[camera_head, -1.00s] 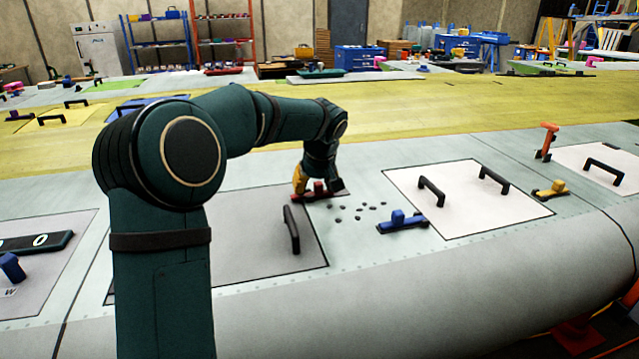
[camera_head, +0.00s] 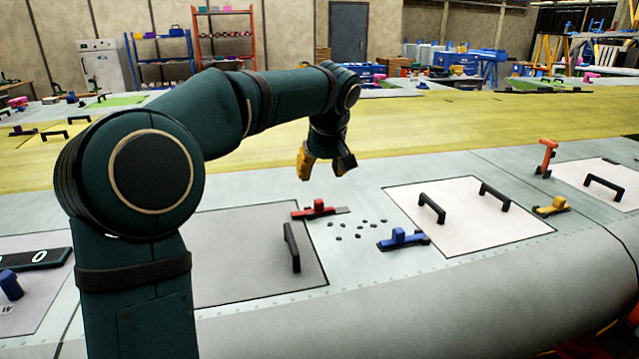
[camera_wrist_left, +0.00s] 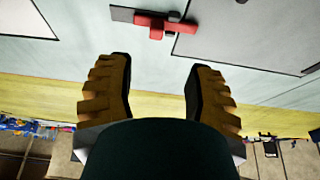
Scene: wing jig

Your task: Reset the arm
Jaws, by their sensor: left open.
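My left gripper (camera_head: 326,168) is open and empty, with its yellow fingers pointing down above the wing surface. It also shows in the left wrist view (camera_wrist_left: 160,85), its two fingers wide apart with nothing between them. Below it in the head view, a red clamp (camera_head: 318,209) lies at the upper right corner of the grey panel. The red clamp also shows in the left wrist view (camera_wrist_left: 156,25), beyond the fingertips and apart from them. My left arm runs across the left of the head view and hides part of the wing. My right gripper is not in view.
A blue clamp (camera_head: 403,239) lies beside the white panel (camera_head: 470,235). Small dark pieces or holes (camera_head: 358,227) dot the surface between the clamps. The grey panel (camera_head: 240,262) and white panel have raised black handles. A yellow clamp (camera_head: 552,206) and orange upright clamp (camera_head: 546,157) stand farther right.

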